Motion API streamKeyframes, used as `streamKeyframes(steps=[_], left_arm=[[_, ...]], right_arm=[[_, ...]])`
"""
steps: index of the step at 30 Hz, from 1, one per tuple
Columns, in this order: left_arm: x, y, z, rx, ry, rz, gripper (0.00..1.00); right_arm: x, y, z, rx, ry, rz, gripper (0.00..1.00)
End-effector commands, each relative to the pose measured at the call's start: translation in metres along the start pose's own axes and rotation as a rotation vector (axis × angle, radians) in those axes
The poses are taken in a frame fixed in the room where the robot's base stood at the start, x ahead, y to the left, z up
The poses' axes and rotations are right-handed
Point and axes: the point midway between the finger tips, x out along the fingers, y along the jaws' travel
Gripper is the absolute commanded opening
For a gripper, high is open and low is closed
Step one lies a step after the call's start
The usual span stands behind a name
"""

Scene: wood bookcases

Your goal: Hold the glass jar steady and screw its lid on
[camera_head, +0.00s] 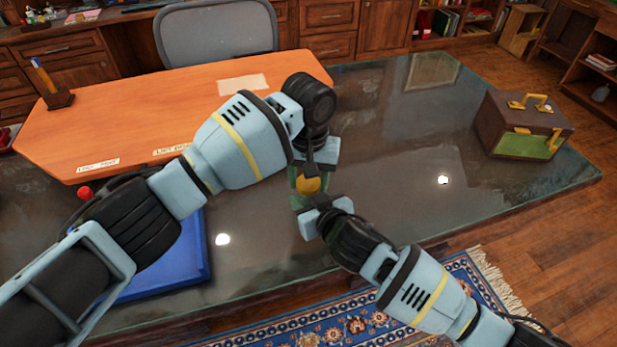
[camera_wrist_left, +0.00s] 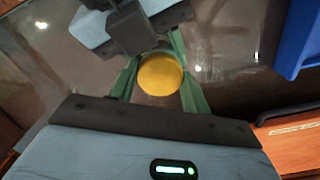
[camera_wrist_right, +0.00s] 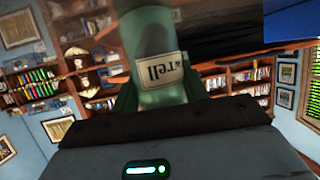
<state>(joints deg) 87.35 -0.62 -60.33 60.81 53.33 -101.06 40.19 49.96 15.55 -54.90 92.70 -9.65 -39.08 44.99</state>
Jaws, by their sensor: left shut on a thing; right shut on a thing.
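A yellow round lid (camera_head: 310,185) shows at the top of a green glass jar (camera_head: 296,203) above the desk. My left gripper (camera_head: 314,166) comes down from above and is shut on the lid, which appears between its fingers in the left wrist view (camera_wrist_left: 160,75). My right gripper (camera_head: 308,212) is shut on the jar from the front right. The right wrist view shows the jar (camera_wrist_right: 160,92) with a pale label. Whether the lid sits fully on the rim cannot be told, as the grippers hide the join.
The dark glossy desk top (camera_head: 390,130) is mostly clear on the right. A brown and green box (camera_head: 520,125) stands at its right end. An orange board (camera_head: 130,110) with paper labels lies at the back left.

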Motion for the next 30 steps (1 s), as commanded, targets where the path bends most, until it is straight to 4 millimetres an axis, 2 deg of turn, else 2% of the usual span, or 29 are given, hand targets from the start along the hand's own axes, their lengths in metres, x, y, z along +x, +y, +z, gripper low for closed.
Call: streamKeyframes(steps=[5, 6, 10, 20, 30], left_arm=[[0.0, 0.0, 0.0, -0.002, -0.002, 0.0, 0.2], [0.0, 0.0, 0.0, -0.002, -0.001, -0.001, 0.51], [0.0, 0.0, 0.0, -0.003, -0.001, 0.0, 0.68], [-0.003, 0.0, 0.0, -0.003, 0.001, 0.001, 0.69], [-0.041, 0.0, 0.0, -0.003, 0.001, 0.0, 0.69]], right_arm=[[0.0, 0.001, 0.001, 0.0, -0.002, 0.002, 0.0], [0.0, 0.001, 0.001, 0.0, -0.002, 0.002, 0.0], [0.0, 0.001, 0.001, 0.0, -0.001, 0.002, 0.0], [0.0, 0.001, 0.001, 0.0, -0.001, 0.002, 0.0], [0.0, 0.001, 0.001, -0.001, -0.001, 0.001, 0.0]])
